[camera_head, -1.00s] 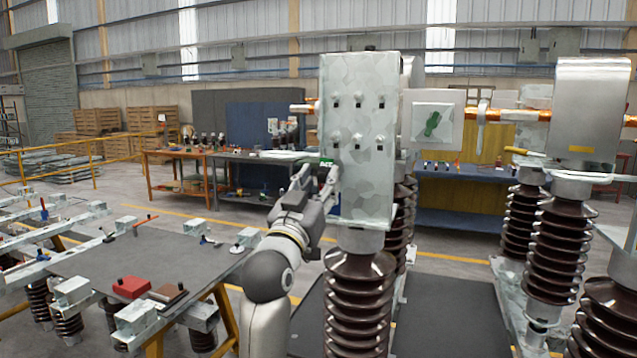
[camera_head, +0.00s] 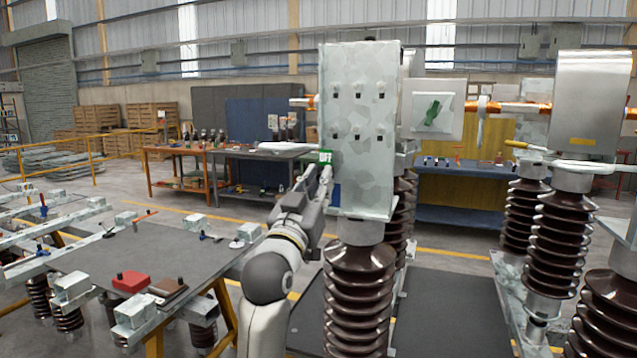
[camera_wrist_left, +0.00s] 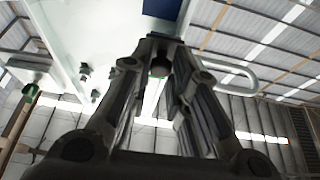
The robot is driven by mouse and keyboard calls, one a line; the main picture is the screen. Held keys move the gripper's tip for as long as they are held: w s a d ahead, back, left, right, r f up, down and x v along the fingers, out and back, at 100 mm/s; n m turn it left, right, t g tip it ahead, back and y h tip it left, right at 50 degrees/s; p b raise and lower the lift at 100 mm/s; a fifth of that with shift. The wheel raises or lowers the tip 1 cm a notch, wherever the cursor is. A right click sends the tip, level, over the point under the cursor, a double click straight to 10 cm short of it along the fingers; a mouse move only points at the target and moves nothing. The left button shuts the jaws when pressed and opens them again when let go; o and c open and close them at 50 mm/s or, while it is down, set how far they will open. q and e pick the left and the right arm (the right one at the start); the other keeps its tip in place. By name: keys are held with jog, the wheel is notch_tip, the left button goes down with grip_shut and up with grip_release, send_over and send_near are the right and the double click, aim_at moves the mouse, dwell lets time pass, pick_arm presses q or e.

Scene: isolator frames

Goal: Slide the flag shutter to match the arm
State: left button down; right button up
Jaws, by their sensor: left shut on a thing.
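A pale mottled cabinet (camera_head: 357,110) stands upright on a brown ribbed insulator (camera_head: 358,290). On its left edge is a small green plate with light lettering (camera_head: 326,157), and a blue patch (camera_head: 334,195) shows lower down. I cannot tell whether these two belong to one shutter. My left gripper (camera_head: 325,172) is at that edge, just below the green plate. In the left wrist view its fingers (camera_wrist_left: 166,55) are closed around a small dark part (camera_wrist_left: 160,68), with the blue patch (camera_wrist_left: 162,8) beyond. The fingers hide most of the held part. My right gripper is out of view.
A pale plate with a green mark (camera_head: 432,111) is right of the cabinet. Further right are a metal cabinet (camera_head: 592,105) and more insulators (camera_head: 558,240). A grey table (camera_head: 150,255) with a red block (camera_head: 131,282) is at left. Workbenches stand behind.

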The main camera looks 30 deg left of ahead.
pick_arm(q)
jog(key=shift+w+f, duration=0.1)
jog(key=shift+f, duration=0.15)
jog(key=c, duration=1.4)
grip_release()
jog(key=shift+o, duration=0.2)
jog(key=shift+r, duration=0.1)
jog(key=v, duration=1.2)
